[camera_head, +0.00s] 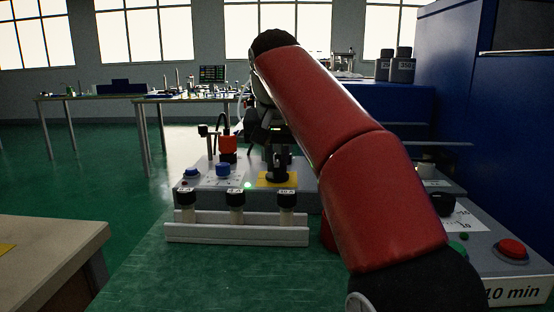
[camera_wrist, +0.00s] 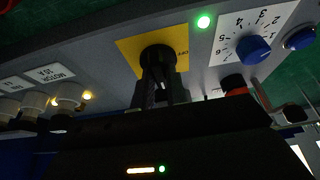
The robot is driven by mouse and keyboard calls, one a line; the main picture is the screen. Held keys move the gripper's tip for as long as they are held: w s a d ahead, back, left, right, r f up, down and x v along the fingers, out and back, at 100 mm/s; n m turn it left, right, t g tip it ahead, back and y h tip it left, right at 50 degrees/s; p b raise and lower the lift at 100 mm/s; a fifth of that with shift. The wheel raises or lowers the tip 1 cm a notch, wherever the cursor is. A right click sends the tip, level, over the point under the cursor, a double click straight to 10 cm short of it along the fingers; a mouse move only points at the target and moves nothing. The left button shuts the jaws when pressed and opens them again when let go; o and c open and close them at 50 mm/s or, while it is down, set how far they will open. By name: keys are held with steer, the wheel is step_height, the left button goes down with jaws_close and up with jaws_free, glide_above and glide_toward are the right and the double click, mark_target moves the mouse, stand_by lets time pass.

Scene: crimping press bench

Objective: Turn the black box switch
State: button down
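The black switch (camera_wrist: 158,54) is a dark round knob on a yellow plate (camera_wrist: 184,29) marked OFF, on a grey control box (camera_wrist: 105,50). In the head view the yellow plate (camera_head: 264,181) shows on the box, with the knob mostly merged into my dark gripper. My gripper (camera_wrist: 157,72) is at the switch, its two fingers close together with tips over the knob. Dark finger and dark knob blend, so I cannot tell whether the fingers press on it. The switch's handle is hidden.
A blue dial (camera_wrist: 253,49) with a number scale and a lit green lamp (camera_wrist: 203,22) are beside the plate. Several fuse-like holders (camera_head: 236,200) stand along the box's front. A second box with a red button (camera_head: 511,248) is at the right. Green bench top (camera_head: 180,275) is clear at front left.

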steer(key=shift+r+n+p, duration=0.1)
steer(key=shift+n+p, duration=0.2)
steer(key=n+p, duration=0.1)
steer(key=n+y+p, duration=0.1)
steer(key=shift+d+r+n, duration=0.15)
steer(key=shift+d+n, duration=0.05)
steer(key=shift+n, duration=0.2)
steer(key=n+y+p, duration=0.1)
steer(key=n+p, duration=0.1)
steer(key=n+g+y+p, duration=0.1)
steer(key=n+p, duration=0.1)
steer(key=n, duration=0.1)
steer(key=shift+w+d, duration=0.1)
steer(key=n+g+y+p, duration=0.1)
steer(key=n+p, duration=0.2)
steer(key=n, duration=0.1)
steer(key=shift+w+n+p, duration=0.1)
steer(key=shift+n+p, duration=0.25)
steer(key=shift+n, duration=0.05)
steer(key=n+g+p, duration=0.1)
steer(key=n+g, duration=0.1)
steer(key=n, duration=0.2)
steer(key=shift+w+n+y, duration=0.1)
steer(key=shift+n+y, duration=0.2)
steer(key=shift+y, duration=0.1)
steer(key=c, duration=1.4)
jaws_free()
steer(key=shift+f, duration=0.2)
